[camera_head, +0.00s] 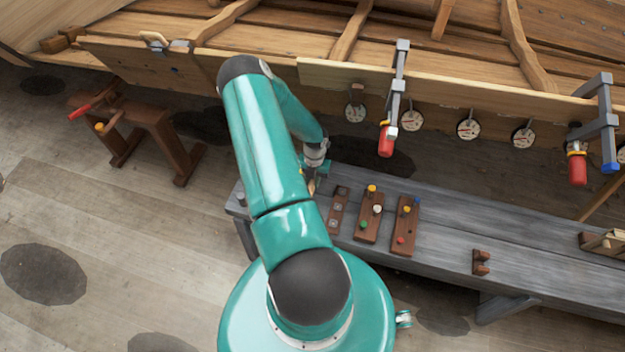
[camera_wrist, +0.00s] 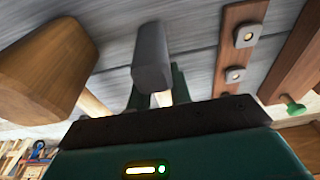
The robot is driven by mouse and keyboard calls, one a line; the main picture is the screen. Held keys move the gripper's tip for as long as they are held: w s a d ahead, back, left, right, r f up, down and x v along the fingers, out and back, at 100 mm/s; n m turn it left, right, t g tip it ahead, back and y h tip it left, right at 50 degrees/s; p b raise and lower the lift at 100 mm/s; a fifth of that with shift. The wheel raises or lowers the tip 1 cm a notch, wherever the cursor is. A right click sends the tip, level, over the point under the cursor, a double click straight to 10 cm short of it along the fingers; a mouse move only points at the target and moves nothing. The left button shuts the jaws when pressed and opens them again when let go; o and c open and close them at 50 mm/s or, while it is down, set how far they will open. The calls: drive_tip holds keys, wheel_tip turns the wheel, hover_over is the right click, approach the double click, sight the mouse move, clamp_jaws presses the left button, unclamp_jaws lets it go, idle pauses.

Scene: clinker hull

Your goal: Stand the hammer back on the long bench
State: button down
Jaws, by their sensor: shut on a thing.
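My gripper (camera_wrist: 159,97) is shut on the hammer (camera_wrist: 151,58) in the wrist view. The hammer's grey head shows just beyond the fingers, and a bit of pale handle shows between them. The rest of the handle is hidden. The grey long bench (camera_head: 450,225) runs across the right half of the head view, below the hull. There my gripper (camera_head: 319,170) is over the bench's left part, mostly hidden by my arm. I cannot tell whether the hammer touches the bench.
A wooden mallet-like head (camera_wrist: 45,70) on a pale handle is close left of the hammer. A brown strip with metal plates (camera_head: 338,210) and pegged boards (camera_head: 369,217) lie to the right. Clamps (camera_head: 397,95) hang from the hull above. A brown sawhorse (camera_head: 150,125) stands left.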

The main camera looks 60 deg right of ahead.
drive_tip(key=shift+f, duration=0.15)
drive_tip(key=c, duration=1.2)
unclamp_jaws()
drive_tip(key=shift+r, duration=3.95)
